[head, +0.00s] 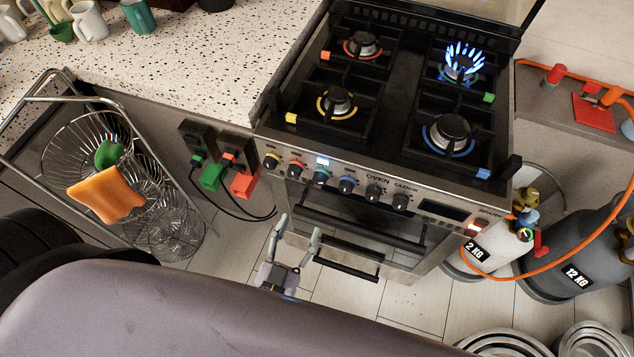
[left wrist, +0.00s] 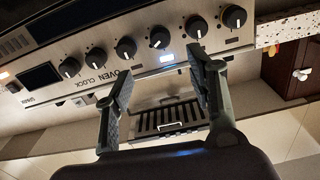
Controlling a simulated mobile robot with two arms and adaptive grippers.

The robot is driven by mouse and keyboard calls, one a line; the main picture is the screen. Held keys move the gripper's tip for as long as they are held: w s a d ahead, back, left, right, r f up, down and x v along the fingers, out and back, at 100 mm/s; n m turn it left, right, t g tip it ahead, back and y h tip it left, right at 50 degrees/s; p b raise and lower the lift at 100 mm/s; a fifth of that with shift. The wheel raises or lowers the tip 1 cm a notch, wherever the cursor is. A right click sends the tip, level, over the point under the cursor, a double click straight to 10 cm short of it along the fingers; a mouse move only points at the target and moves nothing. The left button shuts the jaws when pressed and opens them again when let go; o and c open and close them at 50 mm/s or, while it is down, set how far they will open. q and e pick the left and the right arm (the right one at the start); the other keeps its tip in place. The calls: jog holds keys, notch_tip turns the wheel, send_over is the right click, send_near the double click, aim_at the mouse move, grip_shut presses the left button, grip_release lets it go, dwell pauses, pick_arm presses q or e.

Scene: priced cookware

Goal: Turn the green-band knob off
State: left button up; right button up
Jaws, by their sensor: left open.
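The green-band knob (head: 321,176) is the third from the left on the stove's front panel, under a small lit display (head: 323,160). In the left wrist view the panel appears upside down, and this dark knob with a white mark (left wrist: 160,37) lies beyond the open fingers, roughly midway between them in the picture. The rear right burner (head: 461,65), with a green tag beside it, burns with a blue flame. My left gripper (head: 297,226) is open and empty, in front of and below the knob panel, apart from the knob. My right gripper is not in view.
A red-band knob (head: 297,169) and a blue-band knob (head: 347,185) flank it closely. The oven handle (head: 360,223) sticks out below. Green and red plugs (head: 210,176) with cables hang at left. Gas cylinders (head: 575,255) stand at right. A wire rack (head: 88,165) stands at left.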

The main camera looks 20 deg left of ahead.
aim_at(318, 183)
pick_arm(q)
jog(key=w, duration=0.6)
jog(key=w+p, duration=0.1)
jog(key=w, duration=0.5)
jog(key=shift+w+d+p, duration=0.2)
jog(key=shift+w+p, duration=0.1)
jog(key=shift+w, duration=0.05)
jog(key=shift+c, duration=0.5)
jog(key=shift+c, duration=1.3)
jog(key=c, duration=0.8)
